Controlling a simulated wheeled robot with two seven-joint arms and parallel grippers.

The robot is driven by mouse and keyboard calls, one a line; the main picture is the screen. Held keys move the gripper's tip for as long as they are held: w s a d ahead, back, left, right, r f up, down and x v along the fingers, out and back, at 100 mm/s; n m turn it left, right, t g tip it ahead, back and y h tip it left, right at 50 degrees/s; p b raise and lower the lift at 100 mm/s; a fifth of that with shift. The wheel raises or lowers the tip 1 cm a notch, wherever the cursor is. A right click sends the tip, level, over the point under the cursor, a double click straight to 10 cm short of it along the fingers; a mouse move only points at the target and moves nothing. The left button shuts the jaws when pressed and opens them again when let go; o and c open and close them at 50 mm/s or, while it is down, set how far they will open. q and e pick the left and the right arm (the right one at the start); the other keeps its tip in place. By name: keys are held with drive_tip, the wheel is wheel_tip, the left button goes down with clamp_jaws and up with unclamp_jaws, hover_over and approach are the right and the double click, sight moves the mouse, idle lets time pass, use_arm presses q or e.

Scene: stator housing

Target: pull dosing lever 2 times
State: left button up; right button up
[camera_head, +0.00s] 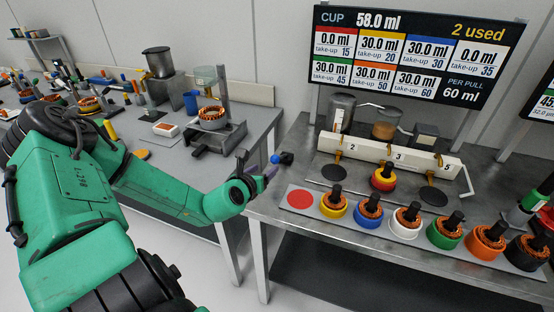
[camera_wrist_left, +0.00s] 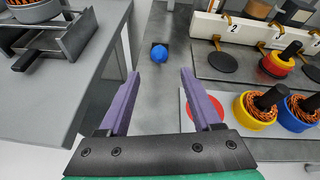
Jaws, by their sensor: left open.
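A blue ball knob (camera_head: 276,159) on a small dark block sits near the left edge of the metal bench; I take it for the dosing lever. It also shows in the left wrist view (camera_wrist_left: 162,56), beyond the fingertips. My left gripper (camera_head: 268,171) is open and empty, its purple fingers pointing at the knob. In the left wrist view the gripper (camera_wrist_left: 160,74) has the knob centred between its fingers, apart from it. The display (camera_head: 415,55) reads cup 58.0 ml, 2 used, 60 ml per pull. My right gripper is not in view.
A white dispenser bar (camera_head: 385,154) stands behind the knob to the right, with black discs and a red-yellow stator below. A tray (camera_head: 372,232) of several coloured stators lies along the front. A gap separates the left table (camera_head: 225,180) from the bench.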

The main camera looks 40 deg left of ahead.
sight(273, 162)
use_arm(q)
drive_tip(key=b+x, duration=0.2)
drive_tip(key=x, duration=0.6)
drive_tip(key=shift+f, duration=0.2)
drive_tip(key=x, duration=0.4)
drive_tip(key=shift+w+a, duration=0.25)
drive_tip(key=shift+w, duration=0.1)
drive_tip(key=shift+w+f, duration=0.15)
drive_tip(key=shift+w, duration=0.15)
drive_tip(key=shift+s, duration=0.1)
drive_tip(key=shift+c, duration=1.2)
clamp_jaws()
